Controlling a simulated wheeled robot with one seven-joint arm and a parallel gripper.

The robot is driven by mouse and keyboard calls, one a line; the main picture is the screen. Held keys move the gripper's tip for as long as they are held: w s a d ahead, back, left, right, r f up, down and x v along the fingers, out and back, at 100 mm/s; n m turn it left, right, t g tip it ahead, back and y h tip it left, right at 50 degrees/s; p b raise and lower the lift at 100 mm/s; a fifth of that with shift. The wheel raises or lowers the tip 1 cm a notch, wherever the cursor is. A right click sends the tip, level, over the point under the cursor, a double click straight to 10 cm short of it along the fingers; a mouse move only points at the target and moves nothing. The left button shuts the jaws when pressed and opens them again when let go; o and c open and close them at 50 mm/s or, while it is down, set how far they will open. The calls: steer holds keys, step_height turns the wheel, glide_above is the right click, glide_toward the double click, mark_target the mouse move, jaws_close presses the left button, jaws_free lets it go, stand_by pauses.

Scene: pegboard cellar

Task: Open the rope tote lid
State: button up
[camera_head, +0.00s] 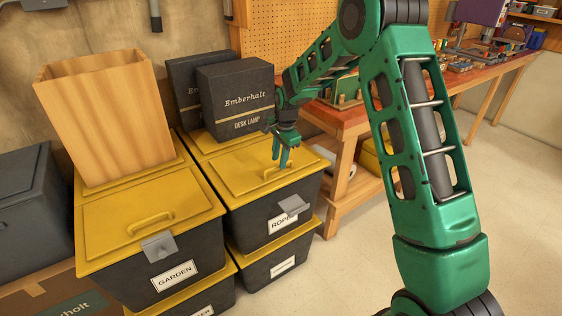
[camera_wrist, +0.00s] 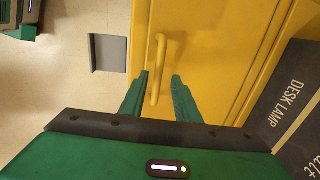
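The rope tote (camera_head: 250,219) is dark with a yellow lid (camera_head: 236,176) and a label reading "ROPE". The lid lies closed. A yellow bar handle (camera_wrist: 157,70) stands on the lid. The tote's grey latch (camera_head: 293,206) sticks outward at the front, unlike the flush one on the garden tote; it also shows as a flat grey plate in the wrist view (camera_wrist: 109,53). My gripper (camera_head: 283,164) points down over the handle. In the wrist view its open fingers (camera_wrist: 160,77) sit on either side of the handle, with gaps visible.
The "DESK LAMP" box (camera_head: 236,98) stands at the rear of the rope tote's top, close to my gripper. The garden tote (camera_head: 165,262) is at left, with a wooden bin (camera_head: 108,115) on it. A workbench (camera_head: 345,130) stands right. Floor at front right is clear.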

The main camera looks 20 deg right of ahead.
steer(key=shift+w+f, duration=0.1)
steer(key=shift+f, duration=0.55)
